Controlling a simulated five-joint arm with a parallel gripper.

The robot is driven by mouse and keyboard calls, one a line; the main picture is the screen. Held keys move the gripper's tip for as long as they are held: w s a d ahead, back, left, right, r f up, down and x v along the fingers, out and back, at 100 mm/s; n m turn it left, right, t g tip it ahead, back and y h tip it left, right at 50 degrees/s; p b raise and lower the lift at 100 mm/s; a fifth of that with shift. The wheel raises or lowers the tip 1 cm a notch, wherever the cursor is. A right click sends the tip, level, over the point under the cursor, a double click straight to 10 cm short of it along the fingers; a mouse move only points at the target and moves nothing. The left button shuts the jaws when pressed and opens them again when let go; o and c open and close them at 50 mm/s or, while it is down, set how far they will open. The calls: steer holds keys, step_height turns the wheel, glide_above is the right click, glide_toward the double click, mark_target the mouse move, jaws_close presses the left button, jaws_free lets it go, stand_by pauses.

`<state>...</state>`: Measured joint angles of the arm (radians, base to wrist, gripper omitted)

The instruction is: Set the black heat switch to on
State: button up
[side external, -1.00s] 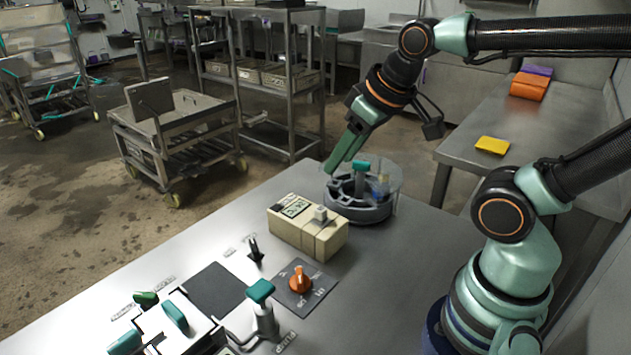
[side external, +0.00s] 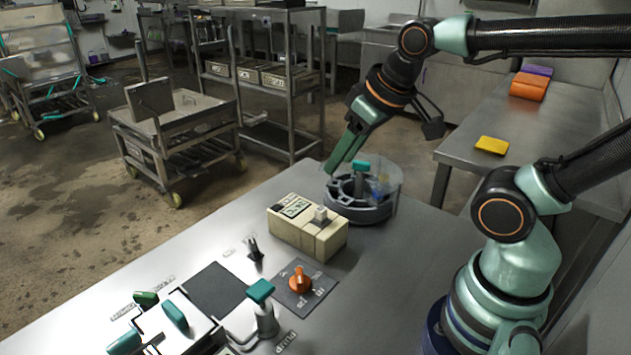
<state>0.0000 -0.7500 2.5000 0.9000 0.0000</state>
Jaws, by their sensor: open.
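The black heat switch (side external: 255,249) is a small dark lever standing on the steel table, with small pale labels beside it that are too blurred to read. Its lever stands up with a slight tilt; I cannot tell which setting it is at. My gripper (side external: 345,155) is open and points down at the back of the table, by the rim of a round clear-walled vessel (side external: 362,212). It is well apart from the switch, above it and to the right in the picture. I cannot see whether its tip touches the vessel.
A beige box with a display (side external: 308,235) stands between the switch and the vessel. An orange knob (side external: 299,280) on a dark plate and a teal-topped pump lever (side external: 262,300) are near the switch. A dark mat (side external: 216,290) lies left. Green-handled parts stand at the front left.

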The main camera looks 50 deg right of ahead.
steer(key=shift+w, duration=0.1)
stand_by(0.4)
steer(key=m+g, duration=0.6)
glide_above(253, 244)
step_height(253, 244, down, 12)
step_height(253, 244, down, 11)
steer(key=shift+f, duration=0.2)
steer(key=shift+c, duration=0.2)
jaws_close()
